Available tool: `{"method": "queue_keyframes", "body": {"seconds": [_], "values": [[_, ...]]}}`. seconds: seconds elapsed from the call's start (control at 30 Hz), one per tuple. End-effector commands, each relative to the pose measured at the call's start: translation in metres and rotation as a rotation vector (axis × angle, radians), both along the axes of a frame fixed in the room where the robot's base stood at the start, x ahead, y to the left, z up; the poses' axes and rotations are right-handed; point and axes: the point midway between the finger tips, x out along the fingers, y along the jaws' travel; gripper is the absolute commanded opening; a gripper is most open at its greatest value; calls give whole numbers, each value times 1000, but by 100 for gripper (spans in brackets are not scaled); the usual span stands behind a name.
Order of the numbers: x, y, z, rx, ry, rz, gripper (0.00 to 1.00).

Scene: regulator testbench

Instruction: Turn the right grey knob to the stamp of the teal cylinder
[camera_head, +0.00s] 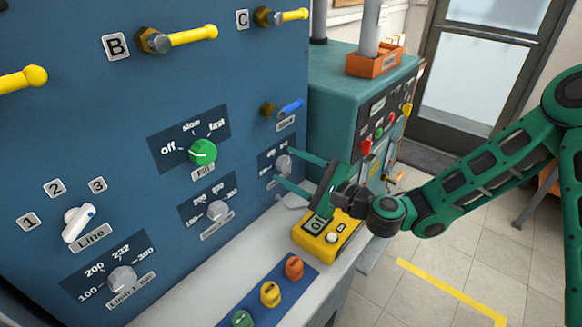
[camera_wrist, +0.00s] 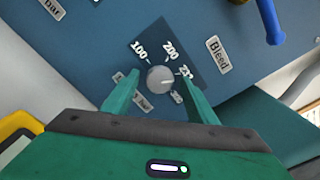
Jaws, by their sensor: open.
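The right grey knob (camera_head: 283,163) sits on the blue panel, on a dark dial plate. It also shows in the wrist view (camera_wrist: 160,80), with stamps 100, 200, one that looks like 232, and a partly hidden one at lower right. A pale mark on the knob points roughly right, toward the lower right stamps. My gripper (camera_head: 284,167) is open, its two green fingers on either side of the knob; contact cannot be told. A green-teal cylinder (camera_head: 241,318) stands at the ledge's front, cut by the frame edge; its stamp is unreadable.
Yellow (camera_head: 270,293) and orange (camera_head: 294,267) cylinders stand beside it on a blue mat. A yellow box (camera_head: 327,233) lies under my gripper. A blue lever (camera_head: 291,107) juts above the knob. Another grey knob (camera_head: 218,210) is to the left.

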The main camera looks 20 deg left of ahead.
Motion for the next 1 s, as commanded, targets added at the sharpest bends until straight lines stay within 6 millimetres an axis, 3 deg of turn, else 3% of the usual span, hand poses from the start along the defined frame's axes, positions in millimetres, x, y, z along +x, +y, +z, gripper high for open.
{"method": "queue_keyframes", "body": {"seconds": [0.37, 0.57, 1.0], "values": [[2, 6, 0, -1, 0, -1, 52], [2, 6, 0, 0, -1, 0, 12], [2, 6, 0, -26, -62, -1, 12]]}}
